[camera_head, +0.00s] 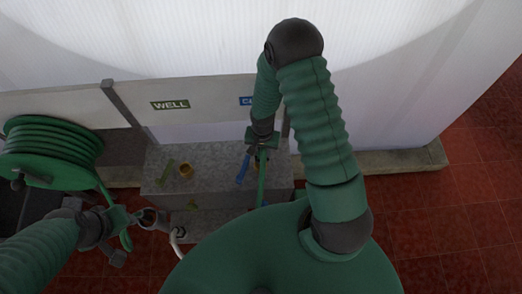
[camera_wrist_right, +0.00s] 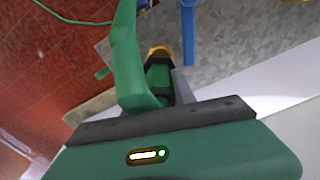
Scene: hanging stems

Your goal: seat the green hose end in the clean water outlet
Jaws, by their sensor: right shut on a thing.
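My right gripper (camera_head: 262,140) is over the concrete block, just below the partly hidden blue sign (camera_head: 245,101). It is shut on the green hose end (camera_wrist_right: 158,80). The green hose (camera_head: 262,183) hangs from it toward me. In the right wrist view a brass ring (camera_wrist_right: 160,52) shows at the far end of the green piece, beside a blue bar (camera_wrist_right: 188,35). The clean water outlet is mostly hidden by my gripper; I cannot tell whether the end is inside it. My left gripper (camera_head: 145,215) is low at the left, its jaws unclear.
A brass outlet (camera_head: 186,171) stands on the concrete block (camera_head: 218,160) below the green WELL sign (camera_head: 170,104). A green hose reel (camera_head: 45,150) is at the left. A white pipe (camera_head: 178,243) curves near my left gripper. Red tiles are open at the right.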

